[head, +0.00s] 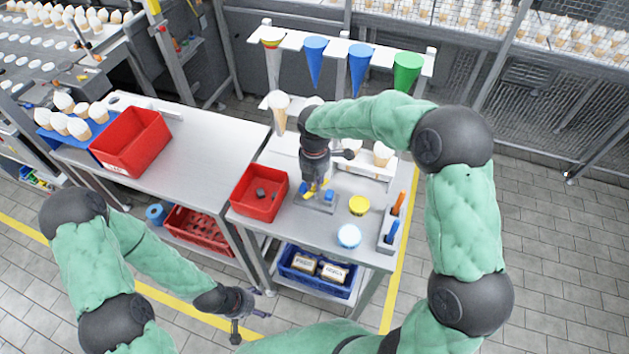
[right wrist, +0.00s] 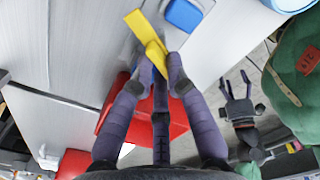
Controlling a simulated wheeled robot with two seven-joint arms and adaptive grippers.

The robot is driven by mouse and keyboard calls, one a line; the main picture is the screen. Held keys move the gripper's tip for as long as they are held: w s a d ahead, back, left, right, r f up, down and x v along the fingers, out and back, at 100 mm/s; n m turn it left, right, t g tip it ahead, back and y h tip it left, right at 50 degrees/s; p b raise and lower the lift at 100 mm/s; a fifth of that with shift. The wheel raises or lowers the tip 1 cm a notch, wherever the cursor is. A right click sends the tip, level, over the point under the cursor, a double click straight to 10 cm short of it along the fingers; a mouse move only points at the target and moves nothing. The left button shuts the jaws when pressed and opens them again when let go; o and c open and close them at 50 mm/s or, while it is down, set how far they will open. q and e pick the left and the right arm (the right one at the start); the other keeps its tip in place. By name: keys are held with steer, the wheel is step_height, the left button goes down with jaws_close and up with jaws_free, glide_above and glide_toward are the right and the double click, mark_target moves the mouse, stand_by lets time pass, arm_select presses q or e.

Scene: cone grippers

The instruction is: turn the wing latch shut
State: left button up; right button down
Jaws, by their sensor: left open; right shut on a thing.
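The wing latch, with a yellow wing (head: 309,193) and blue blocks (head: 329,195), sits on a grey plate (head: 313,206) on the right table. In the right wrist view, the yellow wing (right wrist: 140,27) runs from the fingertips towards the upper left, beside a blue block (right wrist: 183,15). My right gripper (head: 316,184) points down over the latch; its fingertips (right wrist: 160,65) are shut on the wing, hiding part of it. My left gripper (head: 252,303) is open and empty, low in front of the tables; it also shows in the right wrist view (right wrist: 237,85).
A red bin (head: 260,213) stands left of the latch. A yellow round piece (head: 359,205), a white-blue round piece (head: 348,237) and a tool holder (head: 387,243) stand to its right. Behind are a cone rack (head: 377,172) and hanging coloured cones (head: 361,62).

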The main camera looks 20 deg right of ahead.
steer(key=shift+m, duration=0.3)
steer(key=shift+m+p, duration=0.5)
steer(key=shift+m, duration=0.4)
steer(key=m+p, duration=0.1)
steer(key=m, duration=0.2)
steer(key=shift+w+m, duration=0.1)
steer(key=shift+m, duration=0.2)
steer(key=m, duration=0.3)
steer(key=shift+d, duration=0.15)
steer(key=shift+w+m, duration=0.1)
steer(key=shift+m, duration=1.6)
steer(key=c, duration=1.2)
jaws_free()
